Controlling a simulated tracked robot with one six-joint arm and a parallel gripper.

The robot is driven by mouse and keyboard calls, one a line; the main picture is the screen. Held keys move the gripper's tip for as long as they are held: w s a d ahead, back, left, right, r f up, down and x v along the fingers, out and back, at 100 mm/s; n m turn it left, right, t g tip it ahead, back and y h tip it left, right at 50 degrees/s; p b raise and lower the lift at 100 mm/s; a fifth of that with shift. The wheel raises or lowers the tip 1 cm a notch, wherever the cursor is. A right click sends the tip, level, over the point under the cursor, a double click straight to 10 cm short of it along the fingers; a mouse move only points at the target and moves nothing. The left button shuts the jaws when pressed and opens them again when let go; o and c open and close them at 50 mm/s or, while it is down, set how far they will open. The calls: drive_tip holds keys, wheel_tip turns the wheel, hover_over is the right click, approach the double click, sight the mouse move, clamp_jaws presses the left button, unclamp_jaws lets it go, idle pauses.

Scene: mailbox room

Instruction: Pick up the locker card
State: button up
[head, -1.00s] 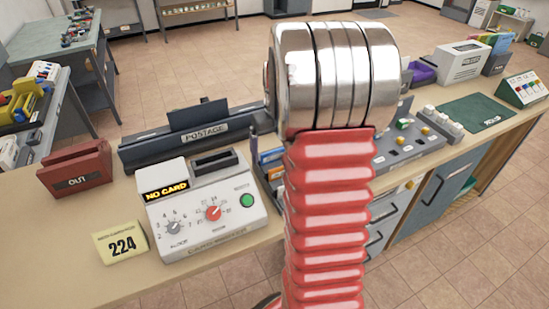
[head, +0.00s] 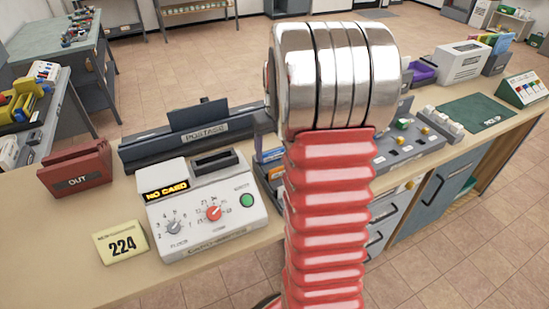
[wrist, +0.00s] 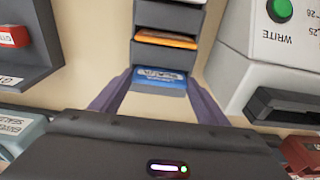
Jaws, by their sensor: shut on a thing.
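In the wrist view, my gripper (wrist: 160,80) has its two purple fingers on either side of a blue card (wrist: 160,78) with white print. The fingers are shut on that card, which is still at the grey card rack (wrist: 170,18). An orange card (wrist: 166,40) sits in the slot beyond it. I cannot read the blue card's label.
The card machine (head: 205,210) reads "NO CARD" and stands left of the rack. Behind it is the postage bar (head: 190,135). A red OUT tray (head: 76,168) and a yellow 224 sign (head: 121,241) are on the left. A green pick-up mat (head: 476,112) lies at right.

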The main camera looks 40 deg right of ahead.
sight(274, 151)
drive_tip(key=shift+c, duration=1)
drive_tip(key=shift+r, duration=0.1)
wheel_tip(274, 151, up, 10)
drive_tip(key=shift+s, duration=0.15)
